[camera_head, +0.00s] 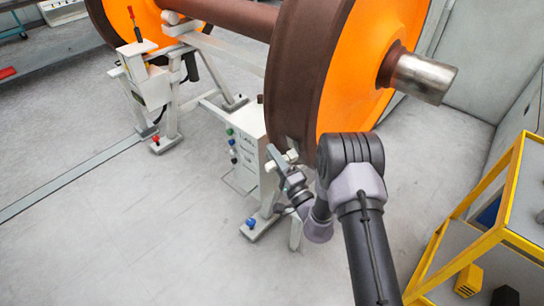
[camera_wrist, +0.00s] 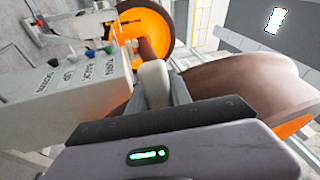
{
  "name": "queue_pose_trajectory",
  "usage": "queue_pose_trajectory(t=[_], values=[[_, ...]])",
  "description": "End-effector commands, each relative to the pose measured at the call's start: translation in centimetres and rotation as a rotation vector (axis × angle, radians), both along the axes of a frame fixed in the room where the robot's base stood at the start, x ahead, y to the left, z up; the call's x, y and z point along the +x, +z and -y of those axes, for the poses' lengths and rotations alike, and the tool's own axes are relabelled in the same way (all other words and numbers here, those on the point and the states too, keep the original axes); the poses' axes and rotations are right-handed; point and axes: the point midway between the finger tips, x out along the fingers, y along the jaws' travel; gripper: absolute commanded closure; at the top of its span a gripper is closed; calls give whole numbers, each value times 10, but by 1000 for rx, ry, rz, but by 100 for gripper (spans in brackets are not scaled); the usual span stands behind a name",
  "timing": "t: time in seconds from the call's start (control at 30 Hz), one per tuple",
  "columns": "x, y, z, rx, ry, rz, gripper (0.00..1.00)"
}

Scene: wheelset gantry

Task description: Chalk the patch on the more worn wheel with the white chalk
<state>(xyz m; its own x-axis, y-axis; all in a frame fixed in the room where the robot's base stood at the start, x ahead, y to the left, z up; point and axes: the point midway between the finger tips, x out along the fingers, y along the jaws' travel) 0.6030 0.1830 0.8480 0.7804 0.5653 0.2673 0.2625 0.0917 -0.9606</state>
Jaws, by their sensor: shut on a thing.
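The near wheel (camera_head: 305,70) has a dark brown tread and an orange face, and fills the upper right of the head view. It also shows at the right of the wrist view (camera_wrist: 240,82). The far wheel (camera_head: 120,18) is at the upper left, and in the wrist view (camera_wrist: 152,22). A small greyish patch (camera_head: 291,143) shows low on the near wheel's tread. My gripper (camera_head: 283,161) is beside this tread, shut on a pale stick, apparently the white chalk (camera_wrist: 152,78). I cannot tell whether the chalk touches the wheel.
A white control box (camera_head: 246,140) with coloured buttons stands close left of my gripper. A pale stand (camera_head: 172,95) is under the axle (camera_head: 235,15). A yellow-framed shelf (camera_head: 480,245) is at the right. The floor at left is mostly clear.

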Motion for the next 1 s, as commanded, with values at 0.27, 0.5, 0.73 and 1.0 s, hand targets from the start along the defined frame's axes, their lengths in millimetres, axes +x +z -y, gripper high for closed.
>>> queue_pose_trajectory(t=[0.27,0.5,0.73,1.0], values=[[-4,18,-3,1,0,2,100],[-9,36,-7,1,-1,1,100],[-13,58,-10,1,0,1,100],[-14,66,-11,0,-1,1,100]])
